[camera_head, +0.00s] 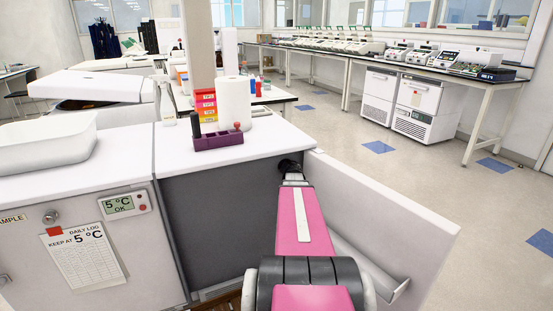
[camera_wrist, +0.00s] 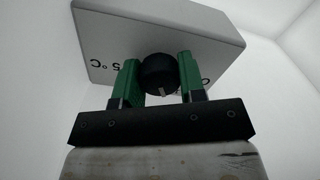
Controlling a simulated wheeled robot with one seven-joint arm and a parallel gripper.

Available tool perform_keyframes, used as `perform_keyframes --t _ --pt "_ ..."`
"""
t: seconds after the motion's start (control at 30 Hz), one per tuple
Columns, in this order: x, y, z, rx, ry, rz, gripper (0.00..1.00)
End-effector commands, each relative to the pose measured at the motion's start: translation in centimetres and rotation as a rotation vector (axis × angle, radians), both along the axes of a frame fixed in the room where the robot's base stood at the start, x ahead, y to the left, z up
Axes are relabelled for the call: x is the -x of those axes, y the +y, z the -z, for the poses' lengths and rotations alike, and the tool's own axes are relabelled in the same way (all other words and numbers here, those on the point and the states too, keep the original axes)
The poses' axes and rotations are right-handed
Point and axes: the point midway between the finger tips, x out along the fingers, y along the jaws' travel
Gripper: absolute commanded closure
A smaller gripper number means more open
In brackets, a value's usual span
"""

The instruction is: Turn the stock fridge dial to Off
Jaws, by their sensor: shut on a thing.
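The black round dial (camera_wrist: 159,73) is on the face of a pale box (camera_wrist: 118,30) in the wrist view. A short light mark shows at the dial's lower edge. Black print including "5 °C" shows left of it; print on the right is partly hidden by a finger. My gripper (camera_wrist: 158,75) has its green fingers on both sides of the dial and is shut on it. In the head view my pink arm reaches beside an open fridge door (camera_head: 385,200); my gripper and the dial are hidden there.
White walls (camera_wrist: 285,70) surround the box closely. In the head view, a counter (camera_head: 215,155) holds a purple rack (camera_head: 218,140) and a paper roll (camera_head: 234,103). A closed fridge with a 5 °C display (camera_head: 118,204) stands at left. Floor at right is clear.

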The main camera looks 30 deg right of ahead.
Motion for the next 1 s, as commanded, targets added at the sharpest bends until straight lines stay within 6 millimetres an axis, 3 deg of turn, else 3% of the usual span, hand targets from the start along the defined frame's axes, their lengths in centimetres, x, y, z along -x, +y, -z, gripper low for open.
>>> perform_keyframes --t 0.4,1.0 --pt "0.04 0.02 0.01 0.238 0.015 0.000 0.86" --pt "0.04 0.03 0.03 0.289 0.018 0.000 0.86"
